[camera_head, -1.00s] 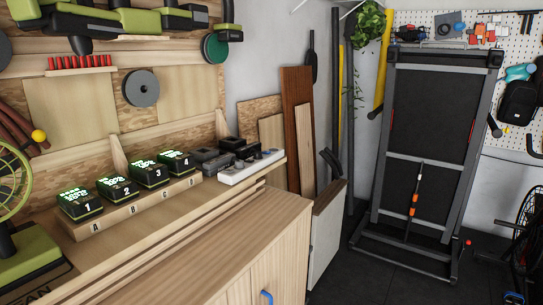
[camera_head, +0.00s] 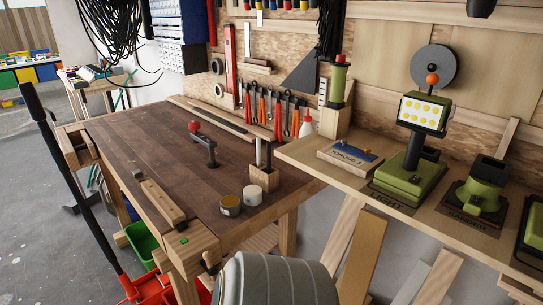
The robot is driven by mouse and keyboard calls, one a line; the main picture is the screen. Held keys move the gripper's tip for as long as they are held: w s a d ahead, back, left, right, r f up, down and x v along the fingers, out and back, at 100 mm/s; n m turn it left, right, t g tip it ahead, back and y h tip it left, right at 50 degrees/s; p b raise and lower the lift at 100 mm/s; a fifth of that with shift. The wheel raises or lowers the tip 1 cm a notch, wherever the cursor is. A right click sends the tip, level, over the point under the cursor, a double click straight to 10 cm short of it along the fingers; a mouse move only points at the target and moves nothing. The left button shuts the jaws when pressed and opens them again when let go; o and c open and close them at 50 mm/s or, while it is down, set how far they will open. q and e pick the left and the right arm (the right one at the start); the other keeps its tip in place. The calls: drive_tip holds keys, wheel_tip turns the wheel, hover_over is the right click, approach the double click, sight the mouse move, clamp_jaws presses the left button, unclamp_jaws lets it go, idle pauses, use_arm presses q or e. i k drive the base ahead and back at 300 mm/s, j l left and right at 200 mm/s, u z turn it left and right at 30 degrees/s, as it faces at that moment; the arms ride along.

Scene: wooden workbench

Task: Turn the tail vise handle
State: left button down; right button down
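A wooden workbench (camera_head: 150,130) with a dark brown top stands left of centre. At its near corner is a light wooden vise block (camera_head: 193,240) with a small green spot on top. A dark handle part (camera_head: 210,262) shows low beside this block, partly hidden by the leg and a grey ribbed drum. A second wooden jaw (camera_head: 78,150) sits at the bench's left end. I cannot tell for sure which is the tail vise. Neither of my grippers is in view.
A black and red pole (camera_head: 68,180) leans at the left. The grey ribbed drum (camera_head: 275,280) stands in front of the bench. A tool shelf (camera_head: 460,225) is at right.

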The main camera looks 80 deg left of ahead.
sight(209, 267)
drive_tip(key=u, duration=3.2)
